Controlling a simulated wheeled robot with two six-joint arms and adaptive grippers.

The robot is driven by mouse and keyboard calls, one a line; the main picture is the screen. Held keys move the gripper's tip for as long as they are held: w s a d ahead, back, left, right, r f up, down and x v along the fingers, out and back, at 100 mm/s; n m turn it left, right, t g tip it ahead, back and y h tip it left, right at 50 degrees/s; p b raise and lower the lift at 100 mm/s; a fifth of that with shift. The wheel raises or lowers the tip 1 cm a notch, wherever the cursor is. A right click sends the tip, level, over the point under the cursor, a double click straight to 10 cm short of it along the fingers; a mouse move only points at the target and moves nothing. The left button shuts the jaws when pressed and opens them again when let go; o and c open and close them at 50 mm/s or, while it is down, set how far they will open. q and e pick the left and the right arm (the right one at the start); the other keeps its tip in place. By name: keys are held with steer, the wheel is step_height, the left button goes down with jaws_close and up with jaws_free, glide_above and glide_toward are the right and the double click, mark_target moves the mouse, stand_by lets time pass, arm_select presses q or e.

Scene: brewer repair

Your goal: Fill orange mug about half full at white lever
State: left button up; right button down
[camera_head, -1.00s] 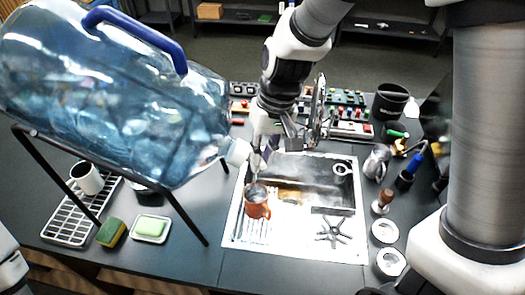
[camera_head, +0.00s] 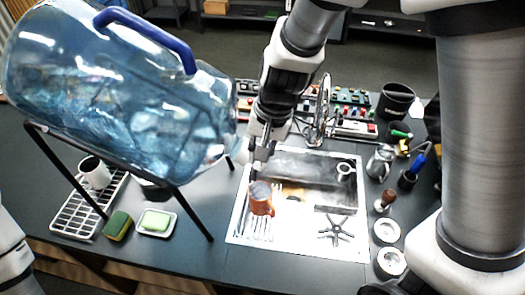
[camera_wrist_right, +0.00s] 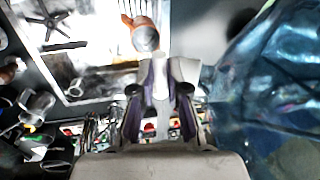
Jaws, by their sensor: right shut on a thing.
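The orange mug (camera_head: 262,206) stands upright on the ribbed left part of the sink's drainboard. It also shows in the wrist view (camera_wrist_right: 138,24), where its opening looks pale grey; I cannot tell how much water is in it. The big blue water bottle (camera_head: 120,90) lies tilted on a black stand, its white spout end above and left of the mug. My right gripper (camera_head: 260,163) is just above the mug, beside the spout. In the wrist view its purple-lined fingers are shut on the narrow white lever (camera_wrist_right: 161,100). My left gripper is out of view.
The white sink (camera_head: 290,254) holds a black star-shaped part. Left are a drying rack (camera_head: 72,217) with a white mug, a sponge (camera_head: 117,226) and a soap dish (camera_head: 157,229). Right are a metal pitcher (camera_head: 380,162) and tools. Button panels stand behind.

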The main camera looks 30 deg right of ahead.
steer(key=shift+w+a+m, duration=0.1)
steer(key=shift+m, duration=0.2)
steer(key=c, duration=1.2)
jaws_free()
steer(key=shift+w+f, duration=0.1)
steer(key=r, duration=0.2)
steer(key=d+r, duration=0.1)
steer(key=r, duration=0.2)
steer(key=s+r, duration=0.1)
steer(key=r, duration=0.2)
steer(key=shift+d, duration=0.25)
steer(key=shift+w+f, duration=0.1)
